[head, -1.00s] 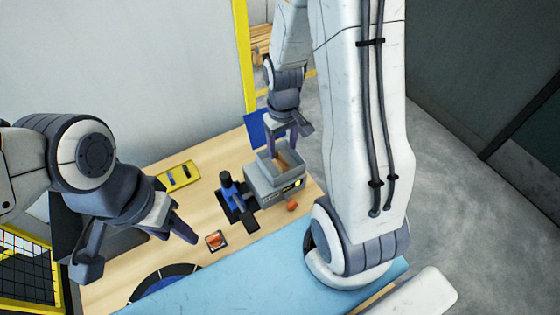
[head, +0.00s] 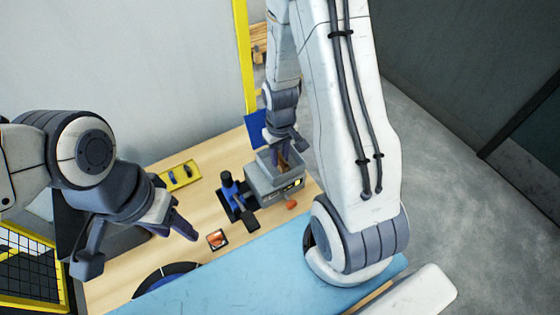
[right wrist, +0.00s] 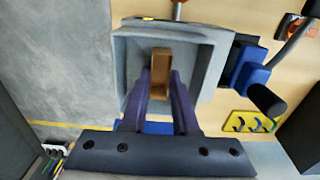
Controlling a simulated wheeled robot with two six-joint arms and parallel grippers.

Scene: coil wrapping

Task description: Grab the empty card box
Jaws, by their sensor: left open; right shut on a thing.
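The brown card box (right wrist: 161,72) stands inside the square grey holder (right wrist: 206,68) in the right wrist view, its top open and its inside seemingly empty. It is partly hidden in the head view (head: 286,160). My right gripper (right wrist: 163,82) reaches down into the holder and is shut on the card box, one purple finger on each side of it. In the head view, my left gripper (head: 139,248) is open and empty, with its fingers wide apart over the left part of the table.
A blue and black device (head: 232,192) stands left of the holder (head: 262,182). A yellow tray (head: 180,176) lies behind it. A small dark square with an orange piece (head: 217,239) lies in front. A blue mat (head: 250,262) covers the table's front.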

